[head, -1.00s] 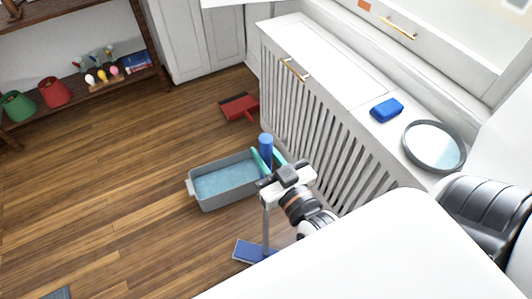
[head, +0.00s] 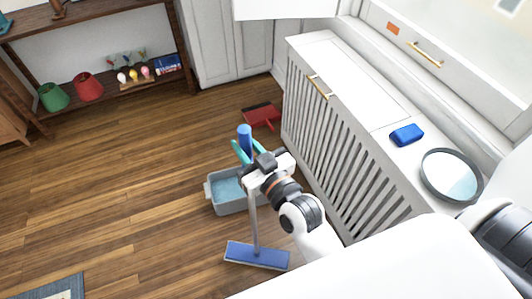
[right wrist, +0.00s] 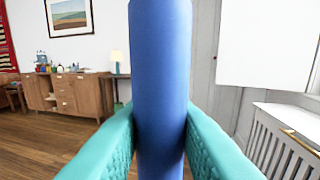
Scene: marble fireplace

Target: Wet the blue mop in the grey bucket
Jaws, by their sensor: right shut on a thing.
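The mop has a blue handle (head: 245,139), a grey pole and a flat blue head (head: 257,256). My right gripper (head: 250,154) is shut on the blue handle. Its teal fingers (right wrist: 160,140) press on both sides of the handle in the right wrist view. The mop stands nearly upright. Its head is outside the bucket, on the near side; I cannot tell if it touches the floor. The grey bucket (head: 232,207) is a rectangular tub with blue water, partly hidden behind my right gripper and the pole. My left gripper is not in view.
A white slatted cabinet (head: 345,145) stands right of the bucket, with a blue sponge (head: 407,135) and round tray (head: 452,175) on top. A red dustpan (head: 261,116) lies on the floor behind. Wooden floor to the left is clear, with a rug (head: 55,288) at the lower left.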

